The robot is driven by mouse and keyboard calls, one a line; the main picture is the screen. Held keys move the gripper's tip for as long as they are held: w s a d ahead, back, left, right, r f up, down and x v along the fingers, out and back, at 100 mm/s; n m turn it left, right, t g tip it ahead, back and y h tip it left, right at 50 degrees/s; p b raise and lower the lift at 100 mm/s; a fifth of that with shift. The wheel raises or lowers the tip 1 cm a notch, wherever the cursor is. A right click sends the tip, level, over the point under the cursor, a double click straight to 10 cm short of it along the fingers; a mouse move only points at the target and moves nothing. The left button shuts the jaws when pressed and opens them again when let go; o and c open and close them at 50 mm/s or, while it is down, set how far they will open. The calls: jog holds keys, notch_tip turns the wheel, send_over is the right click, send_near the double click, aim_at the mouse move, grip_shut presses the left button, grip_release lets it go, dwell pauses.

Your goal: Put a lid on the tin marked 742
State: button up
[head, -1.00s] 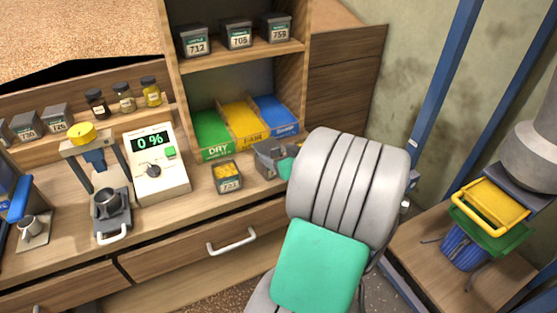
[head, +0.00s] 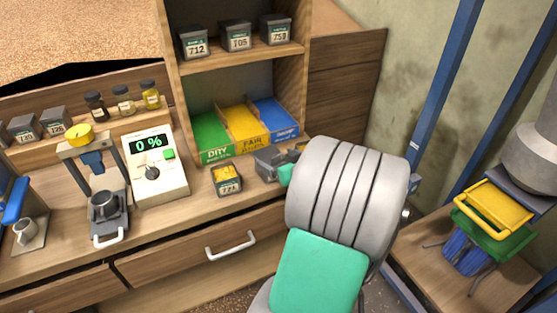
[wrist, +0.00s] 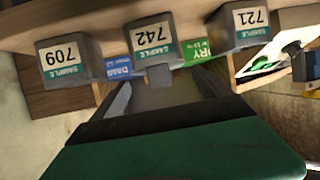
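The tin marked 742 (wrist: 152,38) is in the middle of the upside-down wrist view, straight ahead of my gripper. A grey tin on the counter in the head view (head: 270,165), partly hidden by my arm, appears to be the same one. A small grey block (wrist: 159,77) shows at the tin's top edge; I cannot tell whether it is part of a lid. My gripper (wrist: 157,82) has its fingers spread, one on each side of this block, with visible gaps. No separate loose lid is clearly visible.
Tins 709 (wrist: 70,64) and 721 (wrist: 238,30) flank it; 721 holds yellow grain in the head view (head: 227,181). Green, yellow and blue bins (head: 245,130) stand behind. A meter (head: 155,168) reads 0 %. Tins 712, 705 and 759 sit on the shelf above (head: 240,57).

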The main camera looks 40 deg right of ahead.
jog(key=shift+o, duration=0.8)
